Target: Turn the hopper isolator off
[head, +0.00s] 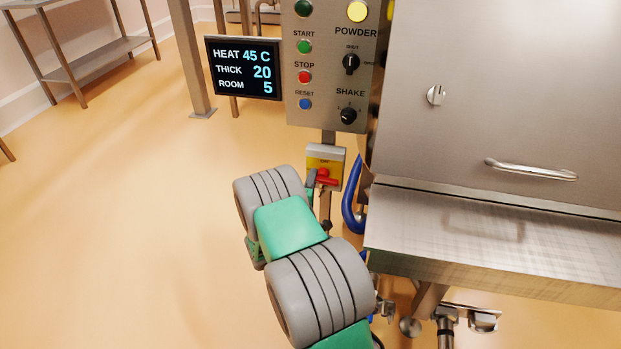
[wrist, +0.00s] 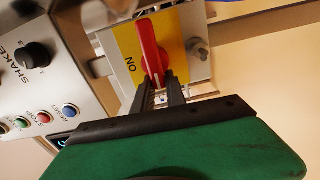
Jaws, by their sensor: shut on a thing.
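The hopper isolator is a red rotary handle on a yellow plate (head: 314,163) in a grey box, on a post below the control panel. In the wrist view the red handle (wrist: 151,45) stands out from the yellow plate (wrist: 172,48), and the word ON is printed beside it. My gripper (wrist: 162,80) has its two dark fingers closed on the near end of the handle. In the head view my gripper (head: 314,178) reaches the isolator from the left, and the red handle (head: 327,178) lies roughly sideways. The fingers partly hide it.
The control panel (head: 325,88) with buttons and knobs is just above the isolator, with a display (head: 244,68) to its left. A blue hose (head: 350,205) and the steel hopper cabinet (head: 480,90) stand close on the right.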

